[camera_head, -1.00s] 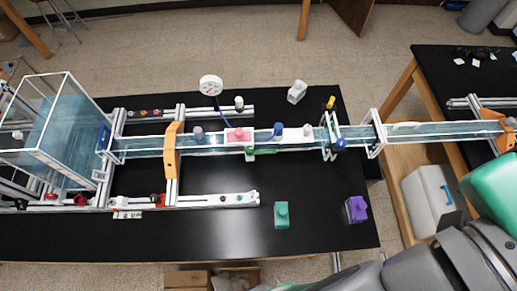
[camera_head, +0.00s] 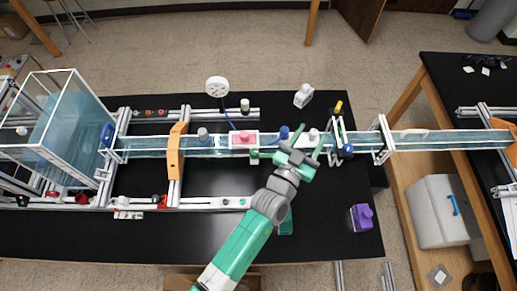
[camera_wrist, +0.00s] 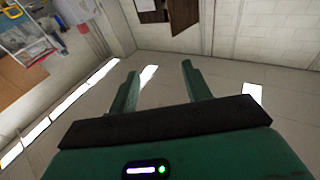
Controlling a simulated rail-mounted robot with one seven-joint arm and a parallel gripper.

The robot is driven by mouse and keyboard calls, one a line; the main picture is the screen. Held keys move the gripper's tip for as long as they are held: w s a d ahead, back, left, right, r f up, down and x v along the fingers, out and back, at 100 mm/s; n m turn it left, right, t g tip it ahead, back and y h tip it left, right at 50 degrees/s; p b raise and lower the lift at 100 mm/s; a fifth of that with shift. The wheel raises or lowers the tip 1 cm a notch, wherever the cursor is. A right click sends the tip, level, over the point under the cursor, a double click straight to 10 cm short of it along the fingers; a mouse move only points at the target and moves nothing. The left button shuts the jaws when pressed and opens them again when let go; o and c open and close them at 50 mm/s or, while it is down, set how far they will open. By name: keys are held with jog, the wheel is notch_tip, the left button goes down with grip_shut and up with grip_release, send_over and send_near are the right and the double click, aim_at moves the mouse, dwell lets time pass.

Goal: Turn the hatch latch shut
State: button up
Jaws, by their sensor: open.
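A clear channel (camera_head: 220,144) runs across the black table in the head view. A pink block (camera_head: 243,137) sits on a white plate on it, with a blue knob (camera_head: 284,132) and a white knob (camera_head: 314,134) to the right. A green bar (camera_head: 254,154) shows at the channel's near side; my gripper partly hides its right end. I cannot tell for certain which part is the hatch latch. My gripper (camera_head: 307,142) is over the channel near the white knob; contact cannot be told. In the wrist view, my gripper (camera_wrist: 160,72) is open and empty, its fingers apart.
An orange clamp (camera_head: 175,152) and a white-framed clear tank (camera_head: 60,120) stand to the left. A round white gauge (camera_head: 217,87) is behind the channel. A purple block (camera_head: 361,217) stands at the table's right front. A white upright frame (camera_head: 339,135) crosses the channel.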

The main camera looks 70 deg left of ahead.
aim_at(255, 149)
jog(key=s+a+f+n+g+y, duration=0.1)
jog(key=s+f+g, duration=0.1)
jog(key=s+f, duration=0.3)
jog(key=s+a+f+n+g+y, duration=0.1)
jog(key=s+a+f+g, duration=0.1)
jog(key=s+f, duration=0.3)
jog(key=s+a+f+n+g+y, duration=0.1)
jog(key=s+f+n, duration=0.1)
jog(key=s+f, duration=0.3)
jog(key=shift+s+a+f+g+b, duration=0.15)
jog(key=shift+s+f+g, duration=0.05)
jog(key=shift+f, duration=0.5)
jog(key=shift+s+a+f+g+b, duration=0.15)
jog(key=shift+s+f+g, duration=0.05)
jog(key=shift+f, duration=0.45)
jog(key=b+x, duration=0.1)
jog(key=x, duration=0.7)
jog(key=shift+r, duration=0.15)
grip_shut()
